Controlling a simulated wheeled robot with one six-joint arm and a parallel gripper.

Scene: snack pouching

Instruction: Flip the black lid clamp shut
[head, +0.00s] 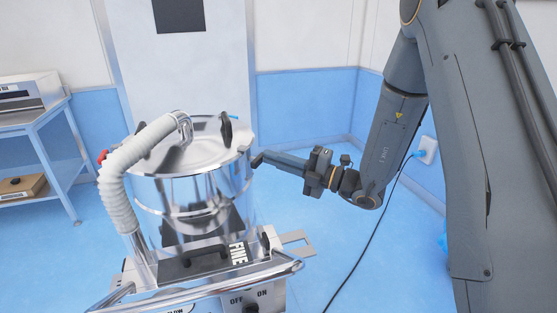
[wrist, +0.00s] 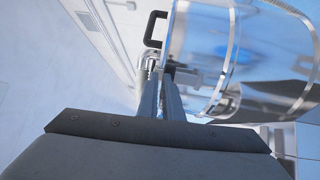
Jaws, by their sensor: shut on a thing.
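A shiny steel drum (head: 178,192) with a steel lid (head: 190,151) stands left of centre in the head view. The black lid clamp (head: 257,160) is at the drum's right side, just below the lid rim. My gripper (head: 268,160) reaches in from the right and is shut on the clamp. In the wrist view, my gripper (wrist: 160,85) has its fingers close together beside the drum's curved wall (wrist: 202,52). The fingers and small fittings partly hide the clamp there, so its exact angle is hard to tell.
A black handle (head: 226,126) stands up on the lid, and a white ribbed hose (head: 116,180) curves down the drum's left side. A steel rail (head: 220,276) runs along the front. A blue bench (head: 40,132) stands at far left.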

